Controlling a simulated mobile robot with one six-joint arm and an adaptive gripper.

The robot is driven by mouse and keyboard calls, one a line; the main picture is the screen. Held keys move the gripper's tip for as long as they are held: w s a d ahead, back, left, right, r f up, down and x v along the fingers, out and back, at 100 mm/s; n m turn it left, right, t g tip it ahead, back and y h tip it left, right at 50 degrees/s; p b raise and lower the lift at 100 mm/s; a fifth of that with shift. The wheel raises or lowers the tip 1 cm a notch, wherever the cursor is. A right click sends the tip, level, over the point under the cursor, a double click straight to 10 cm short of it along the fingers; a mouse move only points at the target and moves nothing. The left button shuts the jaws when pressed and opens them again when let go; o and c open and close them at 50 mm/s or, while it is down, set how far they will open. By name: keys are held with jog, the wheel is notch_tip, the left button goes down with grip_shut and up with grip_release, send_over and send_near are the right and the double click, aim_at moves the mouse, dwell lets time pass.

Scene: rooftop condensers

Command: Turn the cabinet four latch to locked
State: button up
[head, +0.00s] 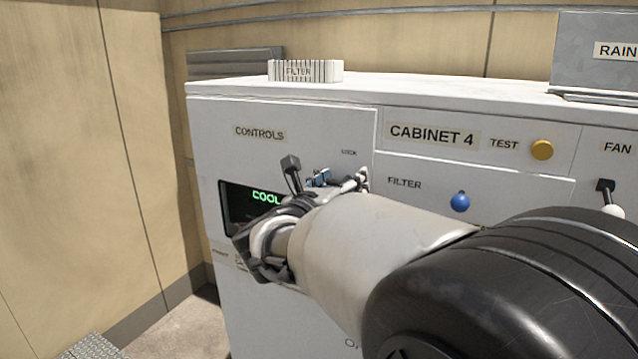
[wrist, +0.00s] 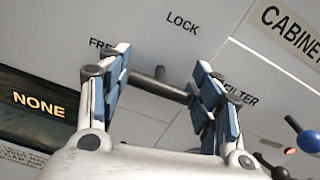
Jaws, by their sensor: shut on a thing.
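The cabinet four latch (wrist: 160,86) is a dark bar on the white panel, lying between my fingers in the wrist view. The word LOCK (wrist: 182,23) stands above it, and a partly covered word starting FRE (wrist: 101,45) is at its upper left. My gripper (wrist: 162,66) is shut on the latch, with a blue-padded finger on each side. In the head view my gripper (head: 336,182) is at the panel just below the small LOCK label (head: 348,153). My wrist and fingers hide the latch there.
The CABINET 4 label (head: 432,135), yellow TEST button (head: 542,150), blue FILTER knob (head: 460,201) and FAN switch (head: 606,196) are to the right. A display reading COOL (head: 264,196) is partly behind my gripper. A filter block (head: 305,71) sits on the cabinet top.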

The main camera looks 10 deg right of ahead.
jog(key=shift+c, duration=1.3)
jog(key=shift+n, duration=0.4)
jog(key=n+b, duration=0.1)
jog(key=n, duration=0.6)
jog(key=n+p, duration=0.1)
jog(key=n, duration=0.5)
jog(key=n+p, duration=0.2)
jog(key=n, duration=0.2)
jog(key=shift+f, duration=0.1)
